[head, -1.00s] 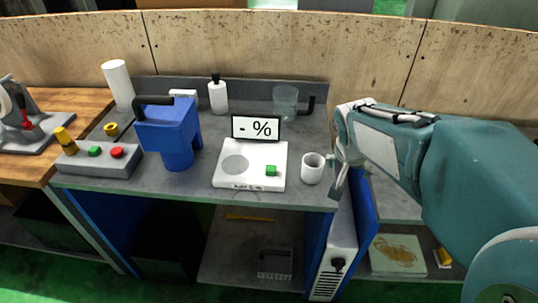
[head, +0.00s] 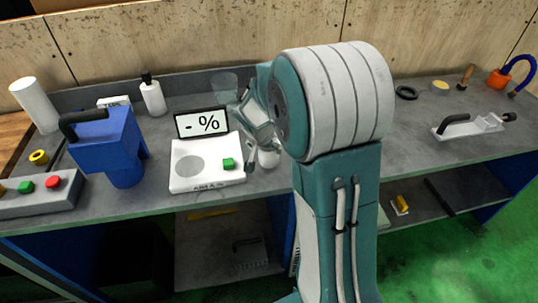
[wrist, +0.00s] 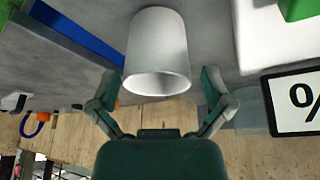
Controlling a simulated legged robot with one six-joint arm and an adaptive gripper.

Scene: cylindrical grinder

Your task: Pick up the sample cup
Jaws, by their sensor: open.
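The sample cup (head: 268,157) is a small white cup on the grey bench, just right of the white measuring device. In the head view my gripper and arm hide most of it. In the wrist view the cup (wrist: 157,50) shows large, with its open rim toward my gripper (wrist: 157,82). My gripper is open, with one finger on each side of the cup near its rim and gaps on both sides. In the head view my gripper (head: 253,135) is next to the cup, partly hidden by my arm.
The white device (head: 205,175) with a green button and a "- %" display (head: 202,123) stands close left of the cup. A clear beaker (head: 224,86) is behind. A blue machine (head: 108,145) stands further left. The bench to the right holds a clamp-like tool (head: 470,126).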

